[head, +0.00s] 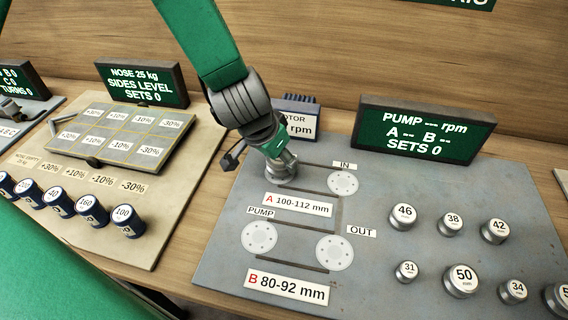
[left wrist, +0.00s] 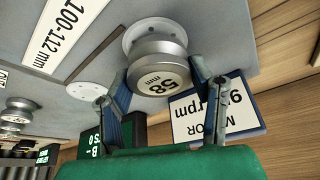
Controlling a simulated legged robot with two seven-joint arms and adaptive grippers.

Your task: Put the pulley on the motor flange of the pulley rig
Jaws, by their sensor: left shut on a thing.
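The metal pulley marked 58 mm (head: 283,171) is at the motor position of the pulley rig (head: 225,235), just in front of the motor box (head: 297,106). My left gripper (head: 275,151) comes down on it from above. In the left wrist view, the gripper's two fingers (left wrist: 158,88) are on either side of the pulley (left wrist: 160,58), shut on it. A pale round motor flange (left wrist: 137,33) shows partly behind the pulley, which hides much of it. I cannot tell whether the pulley is fully seated there. My right gripper is not in view.
The IN disc (head: 343,183), PUMP disc (head: 259,237) and OUT disc (head: 335,252) are bare. Several numbered pulleys, such as the 50 (head: 461,281), stand at the right. A green display (head: 424,130) stands behind. At the left is a weight board (head: 125,137).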

